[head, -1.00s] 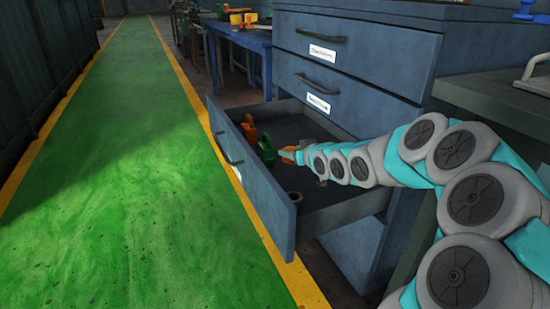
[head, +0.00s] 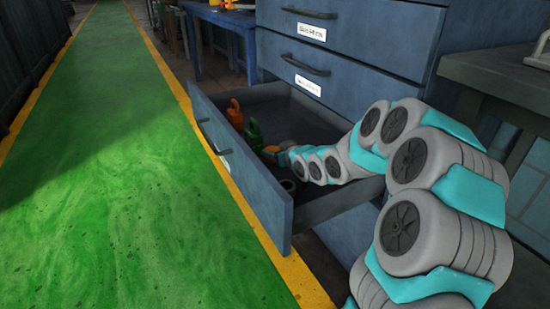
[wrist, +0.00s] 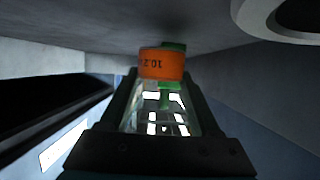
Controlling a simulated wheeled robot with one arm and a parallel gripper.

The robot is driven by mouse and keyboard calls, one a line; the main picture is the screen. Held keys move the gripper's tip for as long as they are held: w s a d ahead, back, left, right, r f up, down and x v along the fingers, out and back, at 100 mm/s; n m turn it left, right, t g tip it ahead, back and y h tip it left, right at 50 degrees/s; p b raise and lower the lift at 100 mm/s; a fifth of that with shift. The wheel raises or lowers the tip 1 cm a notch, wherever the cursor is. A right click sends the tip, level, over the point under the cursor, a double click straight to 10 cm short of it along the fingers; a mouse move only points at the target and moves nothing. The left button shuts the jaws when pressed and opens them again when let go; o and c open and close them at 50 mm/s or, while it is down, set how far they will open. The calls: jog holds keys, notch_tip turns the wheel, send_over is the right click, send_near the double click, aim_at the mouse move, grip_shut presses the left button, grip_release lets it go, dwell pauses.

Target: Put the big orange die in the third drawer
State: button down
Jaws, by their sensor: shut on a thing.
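The big orange die (wrist: 162,66) is between the fingers of my gripper (wrist: 160,100) in the wrist view. Dark printed figures show upside down on its face. In the head view only a small orange bit of the die (head: 271,149) shows at the tip of my gripper (head: 279,154). My gripper is shut on it. The third drawer (head: 238,167), counted from the top, is pulled wide open. My gripper reaches in over its right side, with the die inside the drawer's outline. I cannot tell whether the die touches the floor.
In the drawer stand an orange piece (head: 235,116) and a green piece (head: 254,134), left of my gripper. Two shut drawers (head: 345,35) are above. A workbench (head: 500,75) stands at right; the green floor lane (head: 90,170) is clear.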

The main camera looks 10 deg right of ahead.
notch_tip(320, 180, down, 2)
jog(key=shift+f, duration=0.1)
jog(key=shift+c, duration=0.6)
grip_release()
jog(key=v, duration=0.6)
jog(key=shift+d+r, duration=0.1)
jog(key=shift+r, duration=0.15)
jog(key=shift+s+d+r, duration=0.15)
jog(key=shift+s, duration=0.55)
